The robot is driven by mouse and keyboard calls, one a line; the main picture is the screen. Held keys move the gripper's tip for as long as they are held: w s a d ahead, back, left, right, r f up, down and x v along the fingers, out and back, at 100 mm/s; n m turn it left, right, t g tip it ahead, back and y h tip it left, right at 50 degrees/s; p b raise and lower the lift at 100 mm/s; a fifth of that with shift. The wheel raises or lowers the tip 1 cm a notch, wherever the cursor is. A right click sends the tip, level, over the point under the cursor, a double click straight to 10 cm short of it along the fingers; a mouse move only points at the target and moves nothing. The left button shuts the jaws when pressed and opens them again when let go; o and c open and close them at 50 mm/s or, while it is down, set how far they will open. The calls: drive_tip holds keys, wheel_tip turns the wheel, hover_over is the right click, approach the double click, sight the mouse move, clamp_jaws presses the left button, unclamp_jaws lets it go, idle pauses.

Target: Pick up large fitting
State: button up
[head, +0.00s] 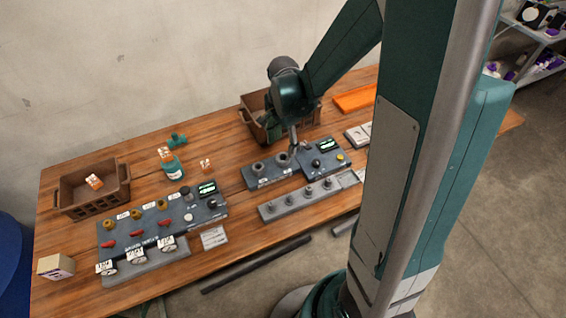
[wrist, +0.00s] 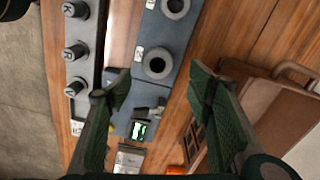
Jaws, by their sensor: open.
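Two large round grey fittings with dark centre holes stand on a grey block (head: 269,173) in the head view; one (head: 258,167) is at the left and one (head: 283,160) at the right. In the wrist view one ring-shaped fitting (wrist: 158,65) lies between and just ahead of my fingertips, and the other fitting (wrist: 176,6) is at the top edge. My gripper (wrist: 160,90) is open and empty, its two fingers on either side of the block. In the head view my gripper (head: 293,146) hangs over the block's right end, partly hidden by my arm.
A control box with a lit display (head: 322,158) adjoins the block. A brown crate (head: 252,104) stands behind my gripper.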

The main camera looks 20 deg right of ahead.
sight(284, 157)
drive_tip(key=shift+f, duration=0.1)
drive_tip(key=shift+f, duration=1.2)
drive_tip(key=shift+s+f+b, duration=0.2)
drive_tip(key=shift+f+b, duration=0.5)
drive_tip(key=shift+f, duration=1.9)
drive_tip(key=c, duration=1)
